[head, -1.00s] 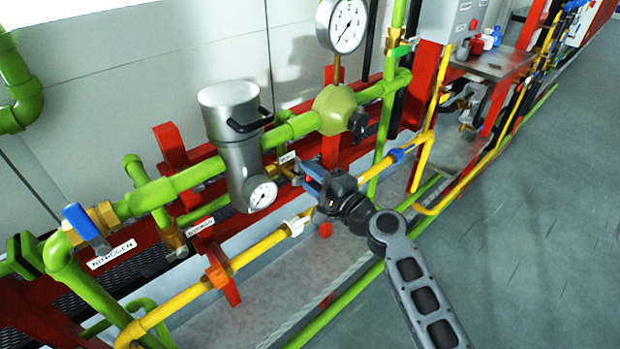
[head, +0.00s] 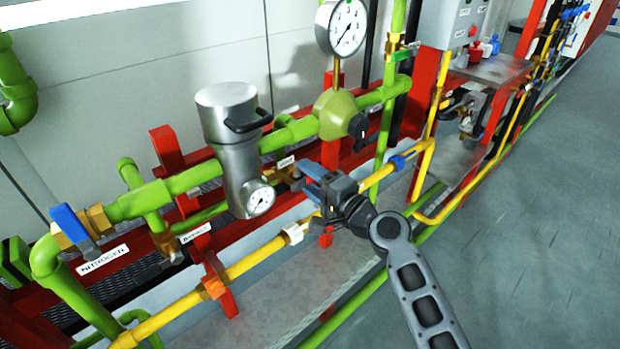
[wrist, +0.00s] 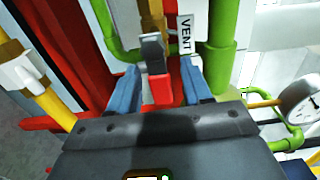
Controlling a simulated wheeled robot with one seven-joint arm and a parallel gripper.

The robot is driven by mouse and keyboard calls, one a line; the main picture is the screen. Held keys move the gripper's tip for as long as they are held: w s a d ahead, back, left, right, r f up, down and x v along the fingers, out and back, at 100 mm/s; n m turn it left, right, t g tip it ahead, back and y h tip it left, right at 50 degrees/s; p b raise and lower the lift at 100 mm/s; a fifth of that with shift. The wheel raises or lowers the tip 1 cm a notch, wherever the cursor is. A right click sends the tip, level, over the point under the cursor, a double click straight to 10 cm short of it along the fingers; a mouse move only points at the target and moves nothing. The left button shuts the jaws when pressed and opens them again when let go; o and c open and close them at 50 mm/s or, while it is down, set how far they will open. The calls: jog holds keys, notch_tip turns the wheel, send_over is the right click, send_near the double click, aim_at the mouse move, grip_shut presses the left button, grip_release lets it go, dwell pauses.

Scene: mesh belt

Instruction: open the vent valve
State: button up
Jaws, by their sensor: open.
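The vent valve is in the wrist view, beside the white VENT label (wrist: 186,32). A brass fitting (wrist: 152,16) leads down to a grey lever piece (wrist: 152,52) with a red end (wrist: 159,90). My gripper (wrist: 158,86) is open, with one blue finger on each side of the red end; I see gaps on both sides and cannot tell its depth between them. In the head view my gripper (head: 315,177) is just right of and below the small label (head: 285,162), and it hides most of the valve.
A silver canister with a gauge (head: 236,150) stands left of my gripper. A green pipe with a dark-knobbed regulator (head: 338,112) runs above it. A yellow pipe (head: 262,258) passes close below. A blue-handled valve (head: 72,226) is at far left. Open floor (head: 530,220) lies right.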

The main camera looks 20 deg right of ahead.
jog(key=shift+s, duration=0.1)
jog(key=b+v, duration=0.1)
jog(key=v, duration=0.6)
jog(key=shift+s, duration=0.3)
jog(key=shift+d, duration=0.1)
jog(key=s+a+f+n+g+h, duration=0.1)
jog(key=s+f+n+h, duration=0.3)
jog(key=s, duration=0.7)
jog(key=s+a+f+g+h, duration=0.1)
jog(key=s+f, duration=0.4)
jog(key=s, duration=0.6)
jog(key=s+r+n, duration=0.5)
jog(key=s, duration=0.5)
jog(key=s+r+n, duration=0.5)
jog(key=s, duration=0.5)
jog(key=shift+a+r+h, duration=0.2)
jog(key=shift+a+h, duration=0.1)
